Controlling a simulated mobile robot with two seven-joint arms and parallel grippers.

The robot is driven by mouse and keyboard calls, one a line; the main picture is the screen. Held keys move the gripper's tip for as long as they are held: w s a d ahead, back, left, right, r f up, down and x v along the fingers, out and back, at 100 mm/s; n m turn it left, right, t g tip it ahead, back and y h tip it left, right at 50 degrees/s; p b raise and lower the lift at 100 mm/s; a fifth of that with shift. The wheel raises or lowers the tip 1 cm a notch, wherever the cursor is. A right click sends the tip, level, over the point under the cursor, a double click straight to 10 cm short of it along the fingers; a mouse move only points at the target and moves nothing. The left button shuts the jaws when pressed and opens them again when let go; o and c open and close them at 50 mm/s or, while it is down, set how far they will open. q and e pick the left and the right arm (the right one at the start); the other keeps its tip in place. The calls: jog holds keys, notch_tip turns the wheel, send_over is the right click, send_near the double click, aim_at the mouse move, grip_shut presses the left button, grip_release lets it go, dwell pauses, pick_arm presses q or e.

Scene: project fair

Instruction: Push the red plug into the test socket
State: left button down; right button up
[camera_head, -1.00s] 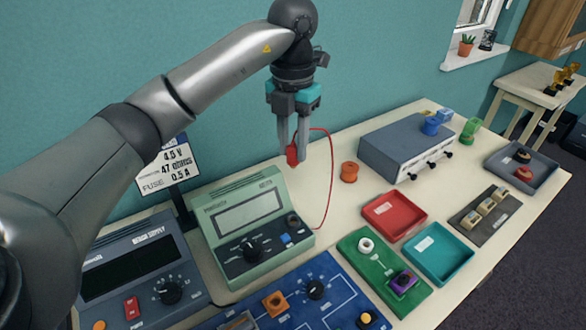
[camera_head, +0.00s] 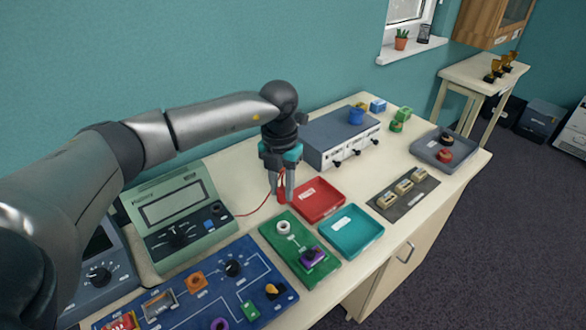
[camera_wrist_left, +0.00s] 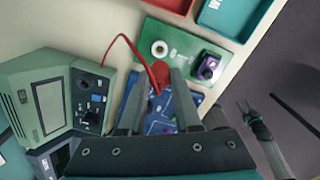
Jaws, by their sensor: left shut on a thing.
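My left gripper (camera_head: 284,194) is shut on the red plug (camera_head: 281,196), which hangs between its fingertips. The left wrist view also shows the plug (camera_wrist_left: 159,72) between the fingers, with a red lead curving to the green meter (camera_head: 176,216). The green board (camera_head: 298,262) bears a white ring-shaped socket (camera_head: 284,227) and a purple knob-like part (camera_head: 313,257). I cannot read which socket is the test socket. In the head view the plug is above and behind the white ring, apart from it. My right gripper (camera_wrist_left: 247,112) shows small in the wrist view, its jaws unclear.
A red tray (camera_head: 319,213) and a teal tray (camera_head: 371,243) lie right of the green board. A blue board (camera_head: 205,277) with several parts lies in front of the meter. A grey box (camera_head: 325,134) stands behind the trays. The red lead crosses the table.

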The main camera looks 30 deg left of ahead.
pick_arm(q)
jog(key=shift+d+f, duration=0.1)
jog(key=shift+f, duration=0.15)
jog(key=shift+a+f+b, duration=0.2)
jog(key=shift+f+b, duration=0.35)
jog(key=shift+f, duration=0.45)
notch_tip(320, 180, down, 3)
jog(key=b, duration=0.3)
jog(key=shift+f, duration=0.15)
jog(key=shift+f+b, duration=0.7)
jog(key=shift+f, duration=0.25)
pick_arm(e)
jog(key=shift+a+f, duration=0.25)
jog(key=shift+f, duration=0.65)
jog(key=shift+a+f, duration=0.2)
jog(key=shift+f, duration=0.7)
jog(key=shift+a+f, duration=0.25)
jog(key=shift+f, duration=0.65)
pick_arm(q)
jog(key=shift+r, duration=0.1)
pick_arm(e)
jog(key=shift+r, duration=0.25)
pick_arm(q)
jog(key=shift+f+b, duration=0.45)
jog(key=shift+f, duration=0.55)
pick_arm(e)
jog(key=shift+a+f, duration=0.1)
jog(key=shift+f, duration=0.55)
